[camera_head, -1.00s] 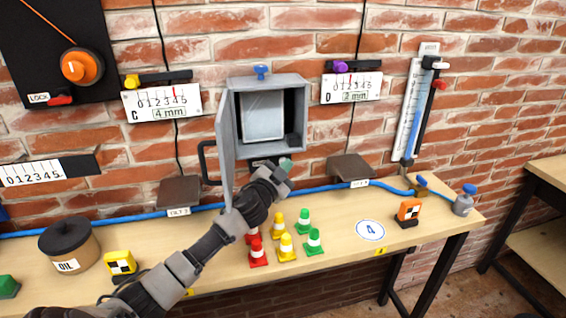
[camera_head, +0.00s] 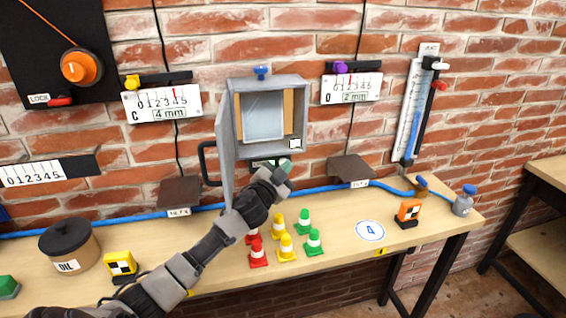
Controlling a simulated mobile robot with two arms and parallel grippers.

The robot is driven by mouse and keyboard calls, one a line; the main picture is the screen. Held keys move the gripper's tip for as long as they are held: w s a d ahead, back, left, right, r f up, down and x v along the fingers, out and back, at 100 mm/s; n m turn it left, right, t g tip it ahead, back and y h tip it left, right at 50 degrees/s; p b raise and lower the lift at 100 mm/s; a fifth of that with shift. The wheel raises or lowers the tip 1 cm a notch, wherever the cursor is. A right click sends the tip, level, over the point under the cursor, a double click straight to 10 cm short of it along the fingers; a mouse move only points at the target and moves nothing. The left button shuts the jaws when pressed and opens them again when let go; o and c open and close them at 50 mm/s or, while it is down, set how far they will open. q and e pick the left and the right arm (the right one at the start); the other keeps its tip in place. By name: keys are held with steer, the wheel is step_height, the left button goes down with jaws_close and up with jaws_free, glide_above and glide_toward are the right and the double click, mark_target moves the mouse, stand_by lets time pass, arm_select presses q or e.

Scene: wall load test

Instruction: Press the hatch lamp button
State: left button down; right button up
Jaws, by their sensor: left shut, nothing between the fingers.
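The grey hatch box (camera_head: 303,118) is on the brick wall with its door (camera_head: 226,150) swung open to the left. Inside, a pale grey panel (camera_head: 262,115) stands in front of a lit, tan-orange interior. A small white square with a dark edge (camera_head: 295,143) shows at the lower right of the opening. My left gripper (camera_head: 283,168) is shut and empty, just under the box's lower edge. A dark label strip (camera_head: 262,163) is beside its tip, partly hidden. I cannot make out the lamp button or whether the fingertips touch it. My right gripper is not in view.
Several red, yellow and green cones (camera_head: 286,247) stand on the bench (camera_head: 340,262) below and right of my left forearm. A blue hose (camera_head: 325,187) runs along the wall. Brown sloped blocks (camera_head: 180,192) flank the hatch. An oil pot (camera_head: 68,245) stands at left.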

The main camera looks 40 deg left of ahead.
arm_select(q)
steer(key=shift+s+d, duration=0.25)
steer(key=shift+d, duration=0.05)
steer(key=s+d+p, duration=0.1)
steer(key=s+d, duration=0.3)
steer(key=shift+d, duration=0.3)
stand_by(0.8)
